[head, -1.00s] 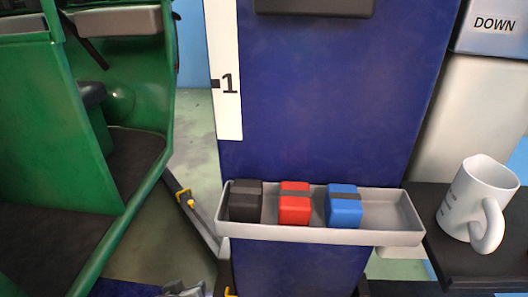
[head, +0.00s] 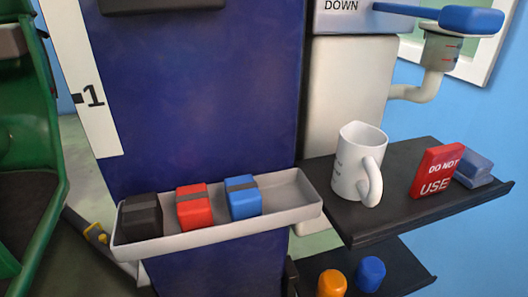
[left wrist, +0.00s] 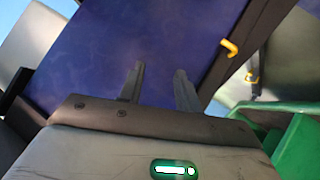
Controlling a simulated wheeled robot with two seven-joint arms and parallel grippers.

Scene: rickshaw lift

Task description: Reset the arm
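My left gripper (left wrist: 158,76) shows in the left wrist view with its two fingers apart and nothing between them. It points toward the dark blue lift column, and I cannot tell whether it touches it. A grey lift arm with a yellow part (head: 97,235) lies low beside the column in the head view, near the green rickshaw. A yellow hook-shaped part (left wrist: 231,47) shows in the left wrist view, right of the gripper. The dark blue column (head: 200,100) carries a white strip marked 1. Neither gripper shows in the head view, and my right gripper is out of sight.
A grey tray (head: 220,235) on the column holds black, red and blue blocks. A dark shelf (head: 400,215) holds a white mug (head: 358,165) and a red DO NOT USE sign (head: 436,172). A blue-handled lever (head: 470,19) is above. The green rickshaw (head: 20,150) stands left.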

